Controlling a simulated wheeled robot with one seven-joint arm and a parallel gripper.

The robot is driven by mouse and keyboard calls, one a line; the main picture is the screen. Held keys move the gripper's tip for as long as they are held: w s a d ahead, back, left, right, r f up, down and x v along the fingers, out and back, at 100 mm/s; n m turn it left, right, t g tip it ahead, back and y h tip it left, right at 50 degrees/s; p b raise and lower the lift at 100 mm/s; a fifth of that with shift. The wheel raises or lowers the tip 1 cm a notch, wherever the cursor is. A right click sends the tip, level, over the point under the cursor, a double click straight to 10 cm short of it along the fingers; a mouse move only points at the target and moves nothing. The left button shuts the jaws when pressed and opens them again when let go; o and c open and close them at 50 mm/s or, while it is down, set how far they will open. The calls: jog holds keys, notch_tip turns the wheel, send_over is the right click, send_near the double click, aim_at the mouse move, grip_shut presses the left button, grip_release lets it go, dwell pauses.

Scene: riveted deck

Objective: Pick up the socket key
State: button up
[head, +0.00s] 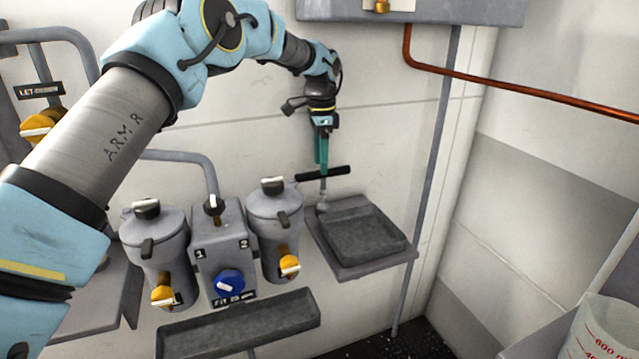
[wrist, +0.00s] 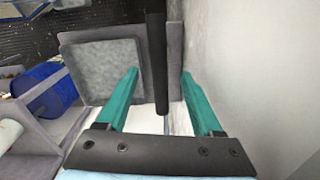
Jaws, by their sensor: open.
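The socket key has a black crossbar handle (head: 336,172) on a short metal shank that stands upright at the back edge of the grey tray shelf. In the wrist view the black handle (wrist: 157,62) runs lengthwise between my two teal fingers. My gripper (head: 321,168) points down from above, with its fingertips at about the handle's height. In the wrist view my gripper (wrist: 160,74) is open, with gaps on both sides of the handle. The handle hides the shank in the wrist view.
The grey tray shelf (head: 365,240) is empty and fixed by the wall. Two lidded canisters (head: 275,218) flank a panel with a blue knob (head: 229,283) to the left. A copper pipe (head: 500,85) runs along the wall; a measuring jug (head: 605,330) stands at lower right.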

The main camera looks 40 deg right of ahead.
aim_at(323, 178)
jog(key=shift+s+d+f+p, duration=0.15)
jog(key=shift+f+p, duration=0.6)
jog(key=shift+f, duration=0.8)
jog(key=shift+d+f+p, duration=0.1)
jog(key=shift+f+p, duration=0.6)
jog(key=shift+f, duration=0.8)
jog(key=shift+c, duration=0.2)
grip_shut()
